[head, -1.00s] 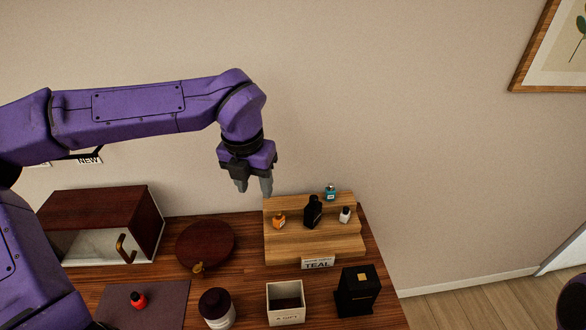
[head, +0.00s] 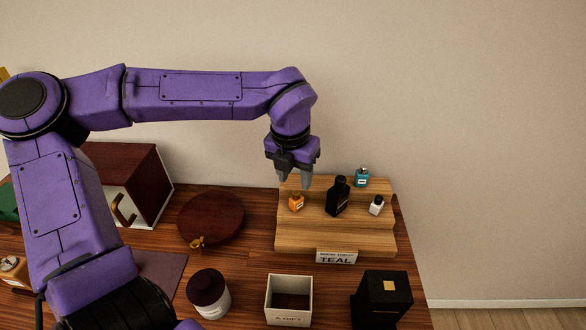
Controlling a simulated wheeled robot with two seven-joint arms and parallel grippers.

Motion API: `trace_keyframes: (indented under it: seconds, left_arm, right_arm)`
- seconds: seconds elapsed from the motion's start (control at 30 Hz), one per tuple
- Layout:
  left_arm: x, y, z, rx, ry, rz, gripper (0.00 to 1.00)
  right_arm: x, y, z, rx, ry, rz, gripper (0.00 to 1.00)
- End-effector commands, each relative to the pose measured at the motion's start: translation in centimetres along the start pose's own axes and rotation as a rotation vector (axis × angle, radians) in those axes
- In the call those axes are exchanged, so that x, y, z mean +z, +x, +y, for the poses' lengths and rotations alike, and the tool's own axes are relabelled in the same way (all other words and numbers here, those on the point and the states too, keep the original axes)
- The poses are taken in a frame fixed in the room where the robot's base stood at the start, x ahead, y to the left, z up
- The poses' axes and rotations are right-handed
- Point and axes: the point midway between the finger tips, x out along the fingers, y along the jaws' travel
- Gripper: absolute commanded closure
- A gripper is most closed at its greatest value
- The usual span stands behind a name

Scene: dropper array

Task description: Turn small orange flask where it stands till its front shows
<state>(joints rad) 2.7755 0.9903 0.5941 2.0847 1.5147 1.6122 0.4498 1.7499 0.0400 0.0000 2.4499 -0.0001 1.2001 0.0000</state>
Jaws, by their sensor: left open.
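The small orange flask (head: 296,202) stands upright on the left part of the stepped wooden stand (head: 300,240). It has a dark cap and a pale mark on the side facing me. My left gripper (head: 294,182) points down with its fingers just above and behind the orange flask in this view. It is open and empty, and I cannot tell whether it touches the cap. My right gripper is not in view.
A black bottle (head: 338,197) stands close to the right of the flask, with a white bottle (head: 376,206) and a teal bottle (head: 361,178) beyond.

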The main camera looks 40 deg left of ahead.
Motion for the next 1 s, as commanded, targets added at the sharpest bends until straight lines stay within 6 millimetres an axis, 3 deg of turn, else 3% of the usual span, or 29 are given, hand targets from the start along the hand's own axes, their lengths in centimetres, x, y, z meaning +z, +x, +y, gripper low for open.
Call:
trace_keyframes:
  seconds: [0.2,0.33,0.7,0.73,0.87,1.0]
  left_arm:
    - [-0.1,4.7,0.1,0.001,0.0,0.005,0.54]
    - [-0.1,6.7,0.1,0.002,-0.001,0.004,0.54]
    - [0.0,7.9,0.1,0.0,-0.001,0.0,0.54]
    - [0.0,7.9,0.1,0.0,-0.001,0.0,0.57]
    - [-0.1,7.8,0.1,0.0,-0.001,0.0,0.99]
    - [0.0,7.8,0.1,0.0,0.001,0.001,1.0]
  right_arm:
    - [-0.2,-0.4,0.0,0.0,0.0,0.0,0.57]
    - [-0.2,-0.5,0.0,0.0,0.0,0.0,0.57]
    - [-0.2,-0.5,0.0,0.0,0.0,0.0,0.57]
    - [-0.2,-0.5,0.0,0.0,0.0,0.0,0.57]
    - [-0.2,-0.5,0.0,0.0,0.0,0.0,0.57]
    - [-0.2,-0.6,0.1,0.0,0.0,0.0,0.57]
